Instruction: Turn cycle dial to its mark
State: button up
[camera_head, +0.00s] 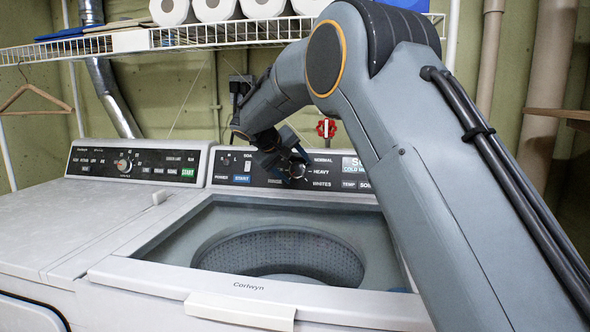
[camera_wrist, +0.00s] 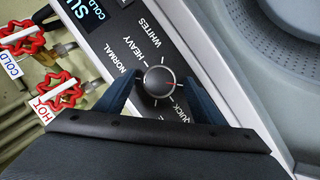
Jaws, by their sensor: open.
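My gripper (camera_wrist: 161,86) is open, with one blue finger on each side of the dial. Whether the fingers touch it is unclear. In the head view my gripper (camera_head: 281,158) is at the panel, partly covering the dial (camera_head: 298,170).
The washer's open tub (camera_head: 280,252) lies in front of the panel. A second machine with its own dial (camera_head: 124,165) stands to the left. Red valve handles (camera_wrist: 57,92) sit behind the panel. A wire shelf (camera_head: 215,36) with paper rolls hangs above.

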jog(key=v, duration=0.7)
jog(key=shift+r, duration=0.2)
jog(key=shift+s+a, duration=0.1)
